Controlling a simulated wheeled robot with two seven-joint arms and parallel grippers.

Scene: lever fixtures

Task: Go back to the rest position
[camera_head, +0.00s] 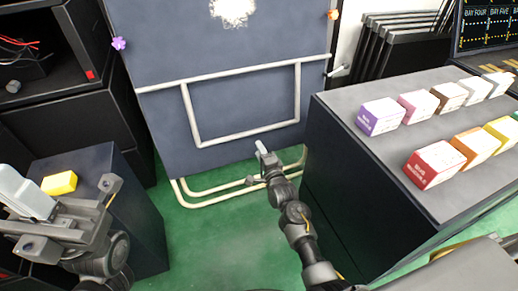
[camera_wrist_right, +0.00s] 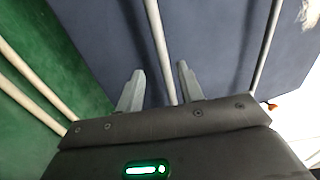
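My right gripper (camera_head: 264,152) is low in front of the dark blue panel (camera_head: 225,95), left of the grey-topped cabinet (camera_head: 350,170). In the right wrist view its two grey fingers (camera_wrist_right: 158,88) stand apart, with a white tube of the panel (camera_wrist_right: 160,50) showing behind the gap. I see nothing held in it, and contact with the tube cannot be told. My left gripper (camera_head: 65,215) is at the left edge over a dark box (camera_head: 140,220), near a yellow block (camera_head: 60,183). Its finger gap is not clear from this angle.
White tubes (camera_head: 240,135) frame the panel, and bent tubes (camera_head: 215,198) run low near the green floor (camera_head: 230,250). The cabinet top carries several coloured boxes (camera_head: 381,116). Black shelving (camera_head: 70,125) stands at left. Purple (camera_head: 119,43) and orange (camera_head: 333,14) knobs sit at the panel's edges.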

